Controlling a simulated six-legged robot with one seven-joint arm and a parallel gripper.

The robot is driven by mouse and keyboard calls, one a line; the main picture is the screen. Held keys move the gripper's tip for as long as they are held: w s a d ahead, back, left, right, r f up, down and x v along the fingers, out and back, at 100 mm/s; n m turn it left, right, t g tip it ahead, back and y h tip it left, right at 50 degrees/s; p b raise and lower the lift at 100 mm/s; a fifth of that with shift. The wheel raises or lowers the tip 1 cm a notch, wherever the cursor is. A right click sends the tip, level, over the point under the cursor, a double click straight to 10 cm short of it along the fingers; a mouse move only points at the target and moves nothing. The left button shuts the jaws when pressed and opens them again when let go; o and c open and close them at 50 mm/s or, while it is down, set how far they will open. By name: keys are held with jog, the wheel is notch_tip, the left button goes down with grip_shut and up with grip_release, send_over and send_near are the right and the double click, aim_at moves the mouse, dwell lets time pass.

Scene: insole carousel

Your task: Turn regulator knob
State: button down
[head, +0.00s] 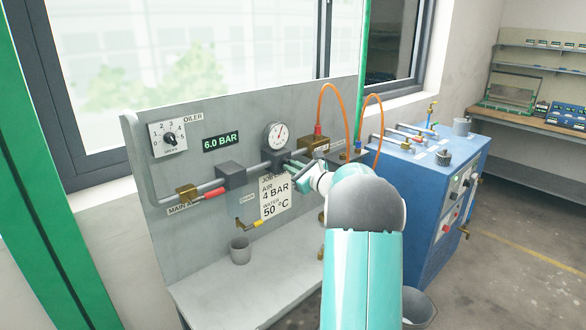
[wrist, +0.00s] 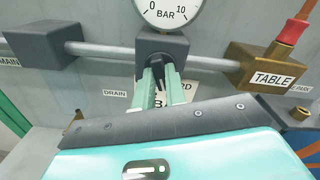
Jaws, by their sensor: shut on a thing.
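The regulator is a dark grey block (head: 273,156) on the pipe, below a round white pressure gauge (head: 277,134). In the wrist view the block (wrist: 163,45) is at top centre under the gauge (wrist: 165,12), whose top is cut off. My gripper (head: 287,167) reaches the block from the front right. In the wrist view its two pale green fingers (wrist: 158,80) are shut on the dark regulator knob (wrist: 157,62) at the block's front. The fingers hide much of the knob, and its turn angle cannot be told.
A display (head: 223,141) reads 6.0 BAR. The job card (head: 275,196) reads AIR 4 BAR, WATER 50 °C. A brass block (wrist: 262,70) marked TABLE with an orange hose stands right. An oiler dial (head: 169,138) is at upper left. A grey cup (head: 240,250) stands on the bench.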

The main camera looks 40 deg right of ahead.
jog(key=shift+n, duration=7.8)
jog(key=c, duration=1.4)
grip_release()
jog(key=shift+c, duration=0.2)
